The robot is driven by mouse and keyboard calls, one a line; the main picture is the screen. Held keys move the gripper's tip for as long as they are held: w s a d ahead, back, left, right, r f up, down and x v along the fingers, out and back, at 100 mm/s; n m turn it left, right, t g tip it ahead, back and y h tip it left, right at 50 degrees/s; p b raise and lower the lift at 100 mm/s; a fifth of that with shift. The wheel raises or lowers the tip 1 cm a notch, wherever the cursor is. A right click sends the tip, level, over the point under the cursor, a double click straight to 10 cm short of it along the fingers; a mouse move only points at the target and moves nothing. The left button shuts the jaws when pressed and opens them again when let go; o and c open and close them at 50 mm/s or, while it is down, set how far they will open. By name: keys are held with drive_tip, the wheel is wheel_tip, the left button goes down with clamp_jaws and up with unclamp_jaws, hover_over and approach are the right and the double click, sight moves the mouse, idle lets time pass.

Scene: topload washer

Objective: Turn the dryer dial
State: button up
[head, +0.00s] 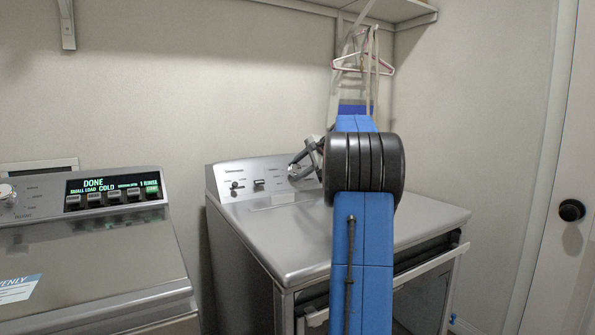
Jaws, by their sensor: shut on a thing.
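The dryer (285,245) is the silver machine in the middle of the head view, with a slanted control panel (222,178) along its back. My blue arm with a black joint crosses in front of it and hides the panel's right part. My gripper (296,170) is at the panel, right of the small controls. It is shut on the dryer dial, which is mostly hidden behind the fingers. The dial's angle cannot be read.
A washer (95,260) with a lit display (115,186) reading DONE stands at the left, with a gap between the machines. Hangers (350,65) hang from a shelf (395,10) behind my arm. A door with a black knob (571,210) is at the right.

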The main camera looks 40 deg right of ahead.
drive_tip(key=o, duration=0.9)
drive_tip(key=shift+o, duration=0.2)
drive_tip(key=v, duration=1.7)
drive_tip(key=shift+r, duration=0.2)
drive_tip(key=shift+s, duration=0.15)
